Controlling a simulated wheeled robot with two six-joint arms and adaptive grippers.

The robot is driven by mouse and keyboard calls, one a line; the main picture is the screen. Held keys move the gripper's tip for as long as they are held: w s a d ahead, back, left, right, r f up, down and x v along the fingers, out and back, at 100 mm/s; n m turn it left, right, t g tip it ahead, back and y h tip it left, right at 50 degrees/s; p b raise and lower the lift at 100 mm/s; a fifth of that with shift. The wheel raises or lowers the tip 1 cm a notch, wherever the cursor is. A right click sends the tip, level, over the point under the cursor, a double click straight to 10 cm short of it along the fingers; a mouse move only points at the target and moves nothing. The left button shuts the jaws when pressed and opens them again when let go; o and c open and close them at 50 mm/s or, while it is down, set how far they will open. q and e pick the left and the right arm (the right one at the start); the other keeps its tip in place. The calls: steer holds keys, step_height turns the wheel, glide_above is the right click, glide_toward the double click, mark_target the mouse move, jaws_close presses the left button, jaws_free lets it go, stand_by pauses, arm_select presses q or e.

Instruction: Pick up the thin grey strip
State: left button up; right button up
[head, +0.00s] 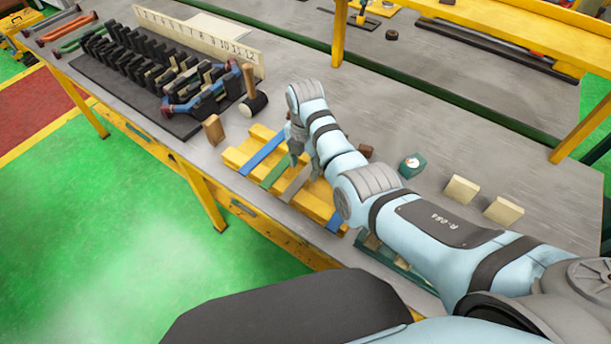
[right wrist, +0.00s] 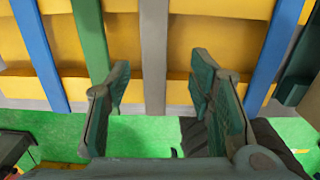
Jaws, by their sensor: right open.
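The thin grey strip (head: 296,184) lies across a yellow slatted rack (head: 232,156) on the table, beside a green strip (head: 275,172) and a blue strip (head: 262,154). In the right wrist view the grey strip (right wrist: 154,60) runs upright in the picture between the two open fingers of my right gripper (right wrist: 160,66), with a gap on each side. In the head view my right gripper (head: 301,152) is over the rack, and its hand and arm hide part of the rack. My left gripper is not in view.
A second blue strip (right wrist: 271,52) lies to the right of the grey one in the wrist view. A wooden block (head: 213,130), a mallet (head: 251,90) and a dark holder with several black pieces stand behind the rack. Two pale blocks (head: 461,191) (head: 503,211) lie at right.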

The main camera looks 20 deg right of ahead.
mark_target(305, 174)
steer(key=f, duration=0.2)
steer(key=shift+w+d+f+b, duration=0.1)
steer(key=shift+w+f+b, duration=0.2)
steer(key=shift+w, duration=0.1)
steer(key=shift+w+f, duration=0.55)
steer(key=shift+f, duration=0.05)
steer(key=shift+s+r, duration=0.35)
steer(key=shift+s, duration=0.15)
steer(key=c, duration=0.6)
jaws_close()
steer(key=shift+w+f, duration=0.1)
steer(key=shift+w, duration=0.05)
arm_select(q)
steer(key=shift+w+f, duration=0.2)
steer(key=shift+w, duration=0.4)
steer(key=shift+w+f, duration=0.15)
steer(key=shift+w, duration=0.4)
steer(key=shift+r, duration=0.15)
